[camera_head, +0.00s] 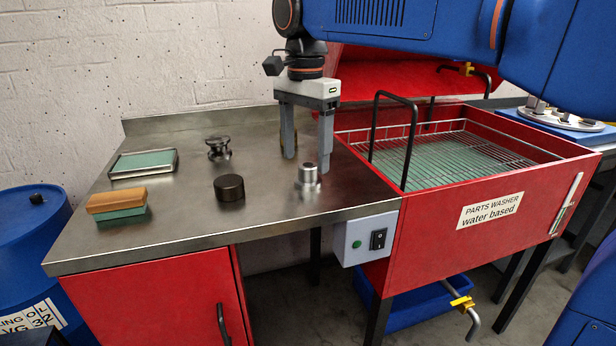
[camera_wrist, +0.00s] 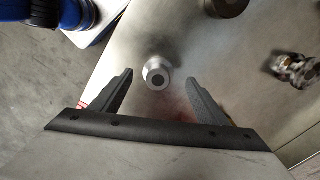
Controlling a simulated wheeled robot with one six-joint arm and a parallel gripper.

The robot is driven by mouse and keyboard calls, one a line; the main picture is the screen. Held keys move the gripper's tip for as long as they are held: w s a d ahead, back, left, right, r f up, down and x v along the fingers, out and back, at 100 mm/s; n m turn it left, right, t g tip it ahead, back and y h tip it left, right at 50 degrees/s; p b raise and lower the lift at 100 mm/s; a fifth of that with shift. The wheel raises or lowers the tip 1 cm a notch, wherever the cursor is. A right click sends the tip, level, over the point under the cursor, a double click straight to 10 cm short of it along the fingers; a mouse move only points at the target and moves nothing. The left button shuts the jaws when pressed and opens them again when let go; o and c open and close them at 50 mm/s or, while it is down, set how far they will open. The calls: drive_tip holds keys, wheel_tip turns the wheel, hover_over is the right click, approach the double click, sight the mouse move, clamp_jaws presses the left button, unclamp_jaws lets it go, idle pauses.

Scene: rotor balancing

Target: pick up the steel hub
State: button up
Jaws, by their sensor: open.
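The steel hub (camera_head: 308,176) is a small silvery stepped cylinder standing upright on the steel bench top, near its right end. My gripper (camera_head: 306,166) points straight down with its fingers apart and nothing between them. In the head view its right finger stands close to the hub, which shows in front of and between the fingers. In the wrist view the hub (camera_wrist: 157,74) appears between and slightly beyond the fingertips of my gripper (camera_wrist: 160,78), with a dark bore in its top. Whether the fingertips are level with the hub is hard to tell.

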sight(307, 165)
drive_tip(key=shift+d+f, duration=0.2)
drive_tip(key=shift+f, duration=1.9)
drive_tip(key=c, duration=1.4)
drive_tip(key=shift+r, duration=0.1)
wheel_tip(307, 165, up, 10)
drive_tip(key=shift+f, duration=0.1)
